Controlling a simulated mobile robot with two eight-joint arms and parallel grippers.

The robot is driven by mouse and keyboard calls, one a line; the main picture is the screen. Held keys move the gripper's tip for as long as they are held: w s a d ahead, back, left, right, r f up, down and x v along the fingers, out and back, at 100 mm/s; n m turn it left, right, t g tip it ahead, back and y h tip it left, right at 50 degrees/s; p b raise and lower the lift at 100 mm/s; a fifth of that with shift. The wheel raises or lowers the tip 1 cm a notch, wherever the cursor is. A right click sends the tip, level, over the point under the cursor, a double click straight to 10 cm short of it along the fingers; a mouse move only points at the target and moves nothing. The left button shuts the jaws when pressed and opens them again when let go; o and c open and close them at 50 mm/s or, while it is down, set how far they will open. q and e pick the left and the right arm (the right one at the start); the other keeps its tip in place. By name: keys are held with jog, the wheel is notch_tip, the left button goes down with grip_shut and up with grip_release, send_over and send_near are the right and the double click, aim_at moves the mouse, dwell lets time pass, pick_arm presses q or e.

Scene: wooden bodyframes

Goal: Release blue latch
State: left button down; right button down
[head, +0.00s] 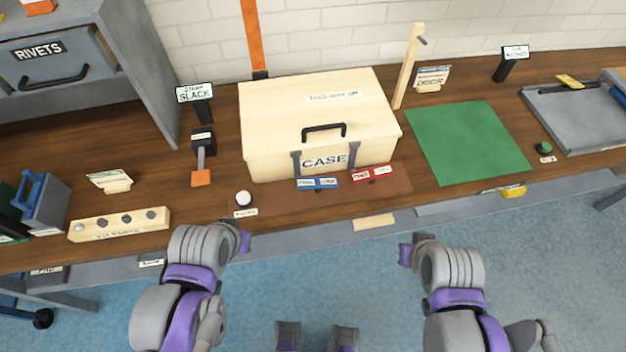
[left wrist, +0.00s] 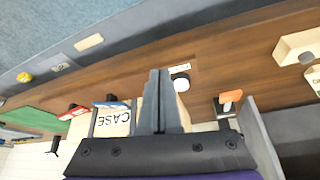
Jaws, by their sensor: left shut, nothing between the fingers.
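The pale wooden case (head: 318,115) stands closed on the bench, with a black handle on its lid and a CASE label on its front. A blue-labelled latch (head: 317,183) sits low at the case front, below the left grey strap. A red-labelled latch (head: 373,173) is to its right. The blue latch also shows in the left wrist view (left wrist: 110,104), to the left of my left gripper (left wrist: 159,72), which is shut and empty. The fingers overlap part of the case there, and contact cannot be told. My right gripper (head: 405,255) is in front of the bench, its fingers not clear.
A white round button (head: 243,198) lies left of the blue latch. An orange-ended lever (head: 201,177) and a wooden block with knobs (head: 120,225) are farther left. A green mat (head: 468,142) lies clear to the right. A RIVETS cabinet (head: 75,60) stands at back left.

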pick_arm(q)
jog(key=w+d+r+m+g, duration=0.3)
jog(key=w+d+r+m, duration=0.2)
jog(key=w+r+m, duration=0.4)
notch_tip(320, 180, up, 3)
jog(key=m+g+y+b, duration=0.1)
jog(key=m+g+y, duration=0.15)
jog(key=m, duration=0.35)
send_over(297, 182)
jog(key=d, duration=0.4)
jog(key=shift+w+a+f+g, duration=0.2)
jog(key=shift+w+g, duration=0.05)
jog(key=shift+w, duration=0.2)
jog(key=b+x, duration=0.1)
jog(key=x, duration=1.3)
jog(key=shift+d, duration=0.1)
